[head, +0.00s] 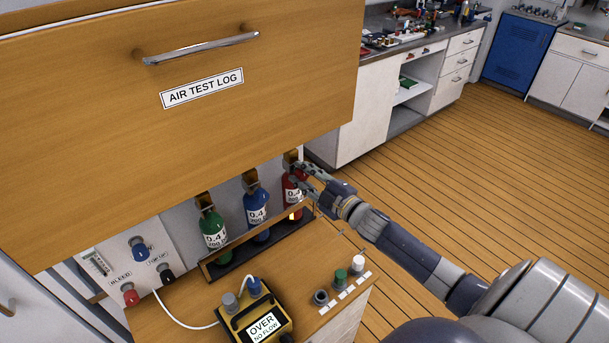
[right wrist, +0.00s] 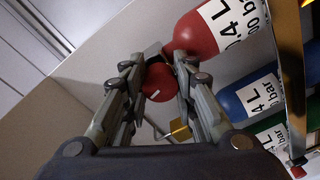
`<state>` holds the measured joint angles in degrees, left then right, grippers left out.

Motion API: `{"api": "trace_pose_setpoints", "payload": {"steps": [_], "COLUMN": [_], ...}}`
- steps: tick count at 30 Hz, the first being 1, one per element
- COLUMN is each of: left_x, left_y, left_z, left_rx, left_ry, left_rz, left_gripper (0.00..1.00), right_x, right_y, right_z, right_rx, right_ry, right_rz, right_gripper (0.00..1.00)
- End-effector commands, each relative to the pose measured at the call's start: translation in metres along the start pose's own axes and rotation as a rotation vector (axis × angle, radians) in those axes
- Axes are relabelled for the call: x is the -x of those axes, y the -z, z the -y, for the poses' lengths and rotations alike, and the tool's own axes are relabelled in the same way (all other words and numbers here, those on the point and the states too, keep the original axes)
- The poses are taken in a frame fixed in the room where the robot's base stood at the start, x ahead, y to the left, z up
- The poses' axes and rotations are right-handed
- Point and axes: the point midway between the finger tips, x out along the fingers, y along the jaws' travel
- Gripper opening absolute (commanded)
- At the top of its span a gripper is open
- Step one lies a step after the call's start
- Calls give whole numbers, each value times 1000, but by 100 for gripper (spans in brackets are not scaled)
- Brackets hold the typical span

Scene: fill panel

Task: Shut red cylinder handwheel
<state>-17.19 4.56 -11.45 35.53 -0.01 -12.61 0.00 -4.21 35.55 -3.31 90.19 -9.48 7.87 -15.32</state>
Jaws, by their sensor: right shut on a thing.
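The red cylinder (head: 290,196) stands at the right end of a row in a low rack, under a wooden cabinet front. It also shows in the right wrist view (right wrist: 200,33). Its round red handwheel (right wrist: 158,85), with a small white mark, lies between the fingers of my right gripper (right wrist: 157,72). My left gripper is not in view.
Blue (head: 257,212) and green (head: 213,230) cylinders stand left of the red one. A wooden drawer front (head: 200,130) labelled AIR TEST LOG overhangs them. The floor at right is clear.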

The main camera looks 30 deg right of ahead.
Motion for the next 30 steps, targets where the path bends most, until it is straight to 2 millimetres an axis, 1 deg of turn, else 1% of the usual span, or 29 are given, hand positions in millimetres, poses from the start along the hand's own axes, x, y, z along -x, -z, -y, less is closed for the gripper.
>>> {"api": "trace_pose_setpoints", "payload": {"steps": [3, 4, 5, 6, 14, 16, 20, 23, 30], "left_x": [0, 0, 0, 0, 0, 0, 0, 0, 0], "left_y": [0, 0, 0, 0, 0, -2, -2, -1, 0], "left_z": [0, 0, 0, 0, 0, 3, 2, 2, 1], "left_rx": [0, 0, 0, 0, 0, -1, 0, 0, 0], "left_ry": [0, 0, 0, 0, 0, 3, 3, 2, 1], "left_rz": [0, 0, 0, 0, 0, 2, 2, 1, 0], "left_gripper": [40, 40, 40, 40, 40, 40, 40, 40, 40], "right_x": [0, 0, 0, 0, 0, 0, 6, 18, 59], "right_y": [-1, -1, -1, -1, 0, 0, 0, -1, -1], "right_z": [2, 2, 2, 2, 1, 1, 1, 2, 2], "right_rx": [0, 0, 0, 0, 1, 1, 1, 1, 0], "right_ry": [3, 4, 3, 3, 2, 1, 2, 3, 5], "right_rz": [2, 3, 3, 2, 1, 1, 1, 2, 3], "right_gripper": [2, 30, 37, 46, 47, 47, 47, 47, 47]}}
